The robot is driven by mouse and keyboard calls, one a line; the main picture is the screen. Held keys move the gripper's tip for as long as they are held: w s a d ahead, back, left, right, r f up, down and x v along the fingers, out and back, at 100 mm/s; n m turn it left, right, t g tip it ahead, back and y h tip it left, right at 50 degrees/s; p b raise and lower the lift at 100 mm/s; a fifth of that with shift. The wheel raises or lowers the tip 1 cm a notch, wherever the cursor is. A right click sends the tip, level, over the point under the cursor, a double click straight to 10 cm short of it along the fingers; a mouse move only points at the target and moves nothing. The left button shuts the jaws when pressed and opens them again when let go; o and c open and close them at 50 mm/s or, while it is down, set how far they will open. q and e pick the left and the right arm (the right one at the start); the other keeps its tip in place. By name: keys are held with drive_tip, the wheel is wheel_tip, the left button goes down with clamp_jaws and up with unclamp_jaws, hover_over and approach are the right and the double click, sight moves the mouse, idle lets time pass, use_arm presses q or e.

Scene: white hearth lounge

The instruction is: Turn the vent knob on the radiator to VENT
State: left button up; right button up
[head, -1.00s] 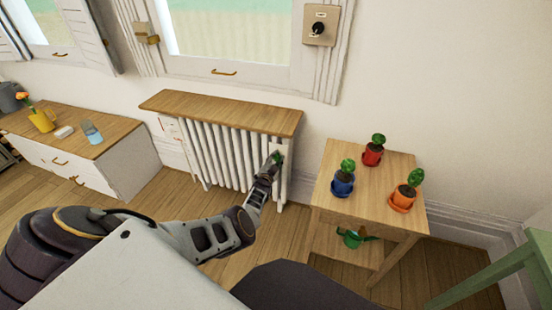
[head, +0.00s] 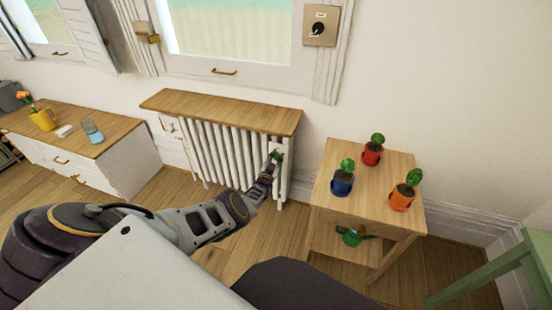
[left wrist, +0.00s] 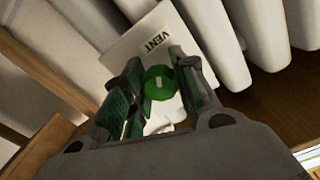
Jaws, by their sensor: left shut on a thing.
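The white radiator (head: 222,158) stands under the window with a wooden shelf on top. Its green vent knob (left wrist: 159,83) sits on a white plate (left wrist: 150,38) marked VENT, seen in the left wrist view. A short pale mark shows on the knob's face. My left gripper (head: 274,160) is at the radiator's right end; in the left wrist view its two fingers (left wrist: 160,86) are on either side of the knob, shut on it. The rest of the plate is partly hidden by the fingers. My right gripper is not in view.
A wooden side table (head: 330,205) with several potted plants stands close to the right of the radiator. A low white cabinet (head: 130,165) is at the left. A green piece of furniture (head: 500,262) stands at the lower right.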

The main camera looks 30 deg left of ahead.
use_arm(q)
drive_tip(key=shift+s+f, duration=0.1)
drive_tip(key=shift+f, duration=0.05)
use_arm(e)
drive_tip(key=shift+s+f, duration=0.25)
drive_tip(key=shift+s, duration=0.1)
use_arm(q)
drive_tip(key=o, duration=1.1)
drive_tip(key=shift+a, duration=0.1)
drive_tip(key=shift+c, duration=0.2)
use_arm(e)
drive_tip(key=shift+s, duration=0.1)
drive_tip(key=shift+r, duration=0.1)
use_arm(q)
drive_tip(key=shift+m, duration=0.6)
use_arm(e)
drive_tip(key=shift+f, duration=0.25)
